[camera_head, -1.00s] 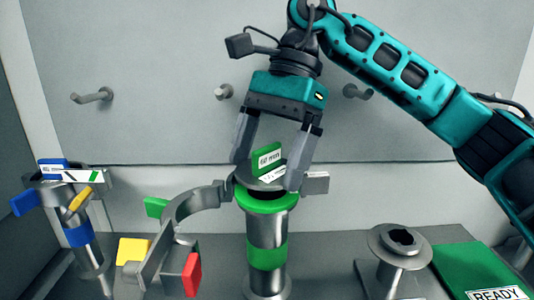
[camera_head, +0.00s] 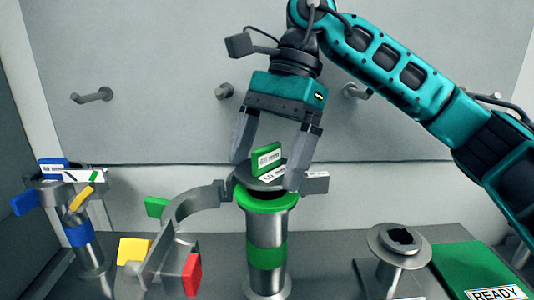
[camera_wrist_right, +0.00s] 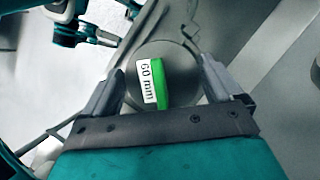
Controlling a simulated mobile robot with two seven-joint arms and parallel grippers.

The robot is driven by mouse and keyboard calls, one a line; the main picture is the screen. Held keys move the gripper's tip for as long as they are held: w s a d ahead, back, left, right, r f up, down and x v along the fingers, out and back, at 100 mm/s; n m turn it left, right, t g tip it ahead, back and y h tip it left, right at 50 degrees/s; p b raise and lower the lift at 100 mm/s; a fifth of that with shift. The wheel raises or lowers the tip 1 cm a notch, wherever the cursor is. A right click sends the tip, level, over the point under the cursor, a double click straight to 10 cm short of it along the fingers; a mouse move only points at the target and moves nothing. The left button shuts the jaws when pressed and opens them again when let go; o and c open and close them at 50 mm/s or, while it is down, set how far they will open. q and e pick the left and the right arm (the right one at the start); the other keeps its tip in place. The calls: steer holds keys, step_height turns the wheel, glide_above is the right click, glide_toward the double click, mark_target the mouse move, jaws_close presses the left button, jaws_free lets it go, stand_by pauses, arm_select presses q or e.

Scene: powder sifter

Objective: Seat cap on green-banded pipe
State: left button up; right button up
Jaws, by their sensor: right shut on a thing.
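The green-banded pipe (camera_head: 267,225) stands upright in the middle of the head view, with a green ring at its top and a green band lower down. The grey cap (camera_head: 258,178) with a green labelled tab (camera_head: 267,159) is at the pipe's top, slightly tilted in the picture. My right gripper (camera_head: 267,174) comes from above and is shut on the cap, one finger on each side. In the right wrist view the round cap (camera_wrist_right: 160,62) lies between the fingers, its green tab reading "60 mm".
A blue-banded pipe (camera_head: 78,235) with a capped top stands at the left. A curved metal clamp (camera_head: 188,207) with coloured tabs sits close left of the green pipe. A flanged stand (camera_head: 399,250) and a green READY pad (camera_head: 478,268) are at the right.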

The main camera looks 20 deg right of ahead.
steer(key=shift+f, duration=0.2)
stand_by(0.5)
steer(key=shift+f, duration=0.2)
